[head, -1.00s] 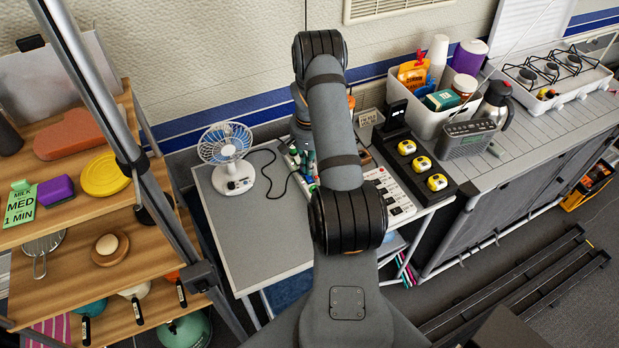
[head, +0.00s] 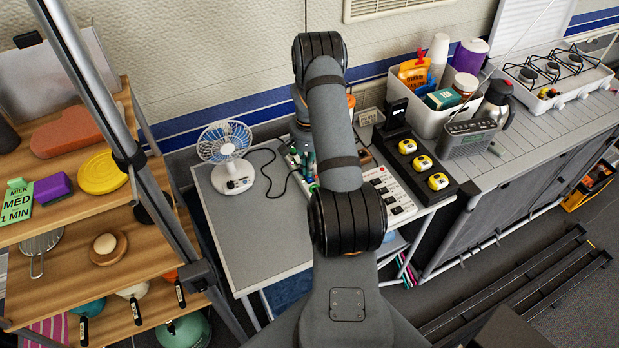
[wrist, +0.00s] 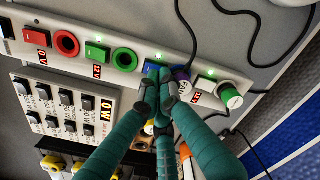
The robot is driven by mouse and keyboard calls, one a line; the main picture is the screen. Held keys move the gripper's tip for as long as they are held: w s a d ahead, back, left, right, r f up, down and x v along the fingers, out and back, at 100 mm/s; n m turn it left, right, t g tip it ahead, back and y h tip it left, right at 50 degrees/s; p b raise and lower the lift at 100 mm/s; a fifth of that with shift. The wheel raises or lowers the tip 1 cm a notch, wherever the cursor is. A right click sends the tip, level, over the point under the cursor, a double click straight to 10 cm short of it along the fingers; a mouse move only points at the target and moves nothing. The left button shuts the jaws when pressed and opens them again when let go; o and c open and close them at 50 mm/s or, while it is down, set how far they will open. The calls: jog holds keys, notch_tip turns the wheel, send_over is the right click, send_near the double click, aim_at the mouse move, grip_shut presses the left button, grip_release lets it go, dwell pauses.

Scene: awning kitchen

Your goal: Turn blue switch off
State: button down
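The blue switch (wrist: 152,67) sits on a white power panel (wrist: 136,47) in the wrist view, between the green socket and a purple plug. A small green light glows above it. My gripper (wrist: 161,88) has teal fingers drawn together, with no object seen between them. Its fingertips are right at the blue switch and cover its lower part; I cannot tell whether they touch it. In the head view, my arm hides most of the panel and the blue switch.
A red switch (wrist: 35,36) and green switch (wrist: 97,52) lie left along the panel. A purple plug (wrist: 184,73) and green plug (wrist: 230,96) are close on the right, with black cables. A second panel with black switches (wrist: 65,110) lies below. A fan (head: 226,152) stands left on the table.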

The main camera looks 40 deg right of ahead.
jog(key=shift+f+b, duration=0.5)
jog(key=shift+f, duration=0.1)
jog(key=shift+r, duration=0.15)
jog(key=shift+r+p, duration=2.1)
jog(key=shift+r, duration=1.35)
jog(key=shift+f, duration=0.1)
